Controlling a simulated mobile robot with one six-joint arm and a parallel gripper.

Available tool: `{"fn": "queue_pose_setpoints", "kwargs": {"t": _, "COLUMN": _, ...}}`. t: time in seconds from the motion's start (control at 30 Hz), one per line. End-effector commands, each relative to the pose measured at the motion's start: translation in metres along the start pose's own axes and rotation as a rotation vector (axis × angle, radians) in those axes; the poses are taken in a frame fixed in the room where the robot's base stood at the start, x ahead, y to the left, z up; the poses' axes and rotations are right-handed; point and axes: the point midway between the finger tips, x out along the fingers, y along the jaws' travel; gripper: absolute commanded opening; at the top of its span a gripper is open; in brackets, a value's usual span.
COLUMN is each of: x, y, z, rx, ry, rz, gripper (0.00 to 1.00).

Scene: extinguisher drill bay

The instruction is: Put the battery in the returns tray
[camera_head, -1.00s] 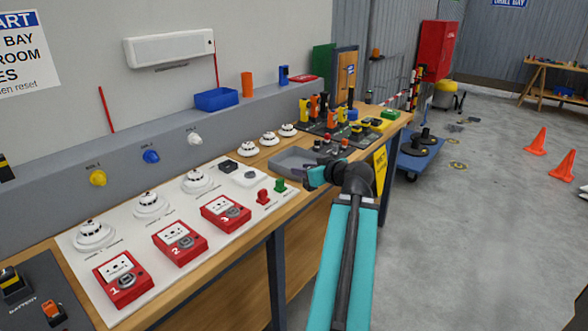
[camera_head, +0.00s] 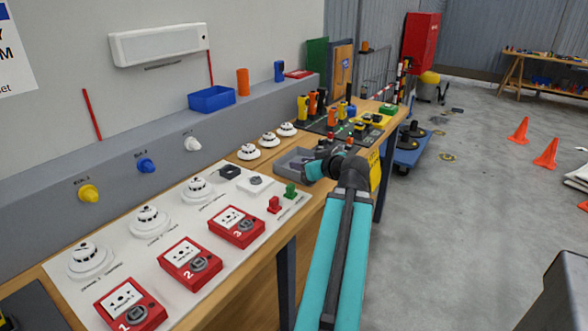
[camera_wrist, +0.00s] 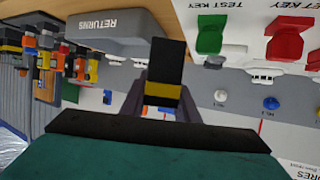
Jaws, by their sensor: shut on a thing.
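My gripper (camera_wrist: 160,105) is shut on the battery (camera_wrist: 166,72), a black block with a yellow band, in the wrist view. In the head view my gripper (camera_head: 312,171) is at the right side of the returns tray, and the battery cannot be made out there. The returns tray (camera_head: 284,170) is a shallow grey tray on the bench. Its wall marked RETURNS (camera_wrist: 125,45) shows in the wrist view, beside the battery. I cannot tell whether the battery is over the tray's inside or touches its wall.
Red and green test keys (camera_head: 274,205) stand on the white panel close by. Red call points (camera_head: 236,227) and white detectors (camera_head: 199,190) fill the near bench. Several upright radios and packs (camera_head: 317,103) stand behind the tray. Open floor (camera_head: 470,230) lies to the right.

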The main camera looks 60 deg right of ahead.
Motion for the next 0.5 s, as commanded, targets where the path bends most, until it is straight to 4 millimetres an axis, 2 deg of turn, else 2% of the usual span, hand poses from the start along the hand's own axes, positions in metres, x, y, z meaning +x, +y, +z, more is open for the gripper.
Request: {"fn": "queue_pose_setpoints", "kwargs": {"t": 0.5, "x": 0.0023, "y": -0.0037, "z": -0.003, "rx": -0.002, "ry": 0.001, "rz": -0.006, "gripper": 0.0}}
